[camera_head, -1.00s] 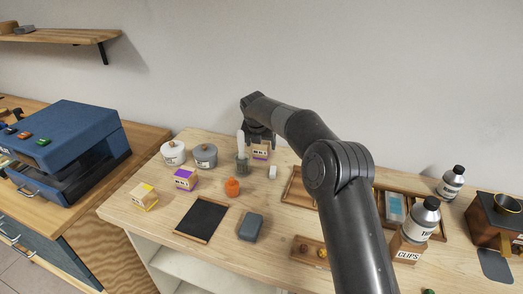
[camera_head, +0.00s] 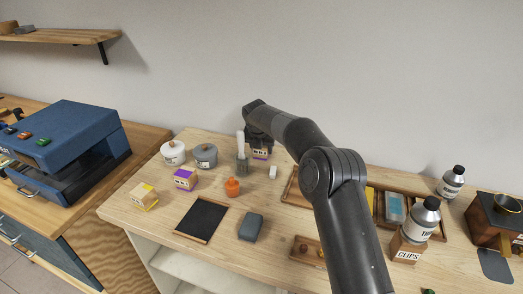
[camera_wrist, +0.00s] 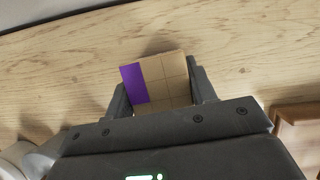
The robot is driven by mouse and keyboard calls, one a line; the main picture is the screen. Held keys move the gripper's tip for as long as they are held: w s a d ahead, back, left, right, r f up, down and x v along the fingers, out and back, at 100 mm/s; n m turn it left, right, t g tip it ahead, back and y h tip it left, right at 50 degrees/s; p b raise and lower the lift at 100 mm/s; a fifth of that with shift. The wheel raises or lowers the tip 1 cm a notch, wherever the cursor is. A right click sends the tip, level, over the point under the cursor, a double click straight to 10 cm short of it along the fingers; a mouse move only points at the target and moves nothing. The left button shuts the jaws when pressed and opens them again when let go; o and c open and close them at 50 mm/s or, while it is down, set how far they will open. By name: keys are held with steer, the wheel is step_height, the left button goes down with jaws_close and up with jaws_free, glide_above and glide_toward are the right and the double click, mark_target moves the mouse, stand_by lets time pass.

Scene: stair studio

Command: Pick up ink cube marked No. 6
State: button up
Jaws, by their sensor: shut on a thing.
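A tan cube with a purple band (camera_head: 261,152) stands at the back of the bench in the head view, below my gripper (camera_head: 259,142). In the wrist view the same cube (camera_wrist: 160,82) sits between my two fingers (camera_wrist: 160,92), and they are shut on it. Its lettering is too small to read. I cannot tell whether the held cube touches the bench.
Close to my gripper are a grey holder with a white upright item (camera_head: 242,165) and a small white block (camera_head: 273,172). Two lidded jars stand at left, the grey one (camera_head: 205,155) nearer.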

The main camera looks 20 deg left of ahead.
steer(key=shift+c, duration=0.6)
steer(key=shift+r, duration=0.1)
